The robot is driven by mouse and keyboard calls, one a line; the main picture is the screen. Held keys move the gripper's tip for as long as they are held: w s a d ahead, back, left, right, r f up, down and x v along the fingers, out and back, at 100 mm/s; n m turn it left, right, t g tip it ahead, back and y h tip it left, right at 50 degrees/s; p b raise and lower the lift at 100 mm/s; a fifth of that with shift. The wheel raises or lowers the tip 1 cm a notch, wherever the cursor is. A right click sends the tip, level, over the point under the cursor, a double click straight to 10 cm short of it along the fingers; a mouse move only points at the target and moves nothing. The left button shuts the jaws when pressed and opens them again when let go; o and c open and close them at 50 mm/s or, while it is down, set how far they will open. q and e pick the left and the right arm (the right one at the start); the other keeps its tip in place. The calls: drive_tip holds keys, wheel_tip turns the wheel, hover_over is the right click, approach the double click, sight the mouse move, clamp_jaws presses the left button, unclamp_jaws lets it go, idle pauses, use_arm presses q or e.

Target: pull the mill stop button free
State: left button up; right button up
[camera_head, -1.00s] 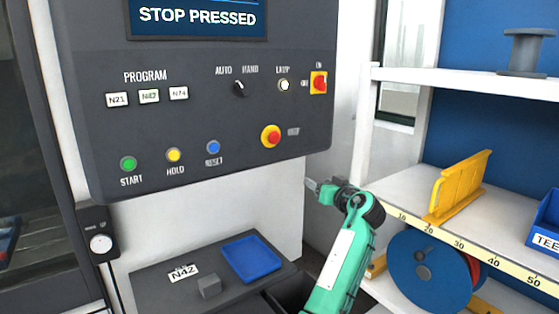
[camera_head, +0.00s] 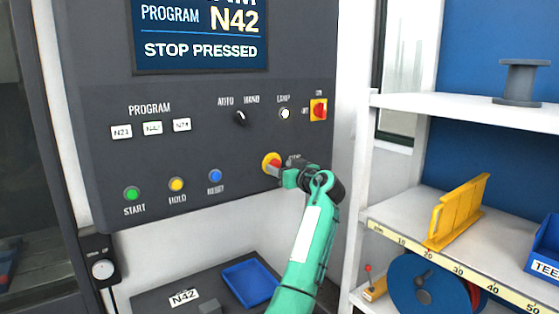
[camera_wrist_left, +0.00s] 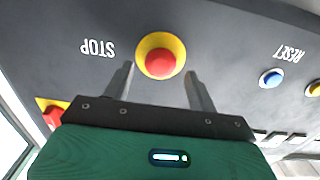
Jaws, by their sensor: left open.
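The mill stop button (camera_head: 270,161) is a red mushroom cap on a yellow ring at the lower right of the dark control panel. The screen (camera_head: 200,35) reads "PROGRAM N42" and "STOP PRESSED". My left gripper (camera_head: 276,170) is at the button in the head view and partly covers it and its label. In the left wrist view the red cap (camera_wrist_left: 160,63) shows between the two open fingers (camera_wrist_left: 159,72), one on each side. I cannot tell whether the fingers touch it. My right gripper is not in view.
Blue reset (camera_head: 215,176), yellow hold (camera_head: 177,184) and green start (camera_head: 131,194) buttons lie left of the stop button. A red-and-yellow on/off switch (camera_head: 318,110) is above right. A white shelf (camera_head: 400,205) stands to the right. A blue tray (camera_head: 249,283) lies below.

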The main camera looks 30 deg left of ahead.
use_arm(q)
drive_tip(key=shift+x, duration=0.9)
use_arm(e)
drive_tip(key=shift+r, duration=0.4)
use_arm(q)
drive_tip(key=shift+c, duration=0.2)
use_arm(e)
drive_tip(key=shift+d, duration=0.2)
use_arm(q)
clamp_jaws()
drive_tip(key=shift+d+f+b, duration=0.15)
drive_tip(key=shift+f+b, duration=0.1)
drive_tip(key=shift+b, duration=0.3)
drive_tip(key=shift+s+d+b, duration=0.2)
drive_tip(key=shift+d+b, duration=0.1)
drive_tip(key=shift+b, duration=0.3)
drive_tip(key=shift+r, duration=0.15)
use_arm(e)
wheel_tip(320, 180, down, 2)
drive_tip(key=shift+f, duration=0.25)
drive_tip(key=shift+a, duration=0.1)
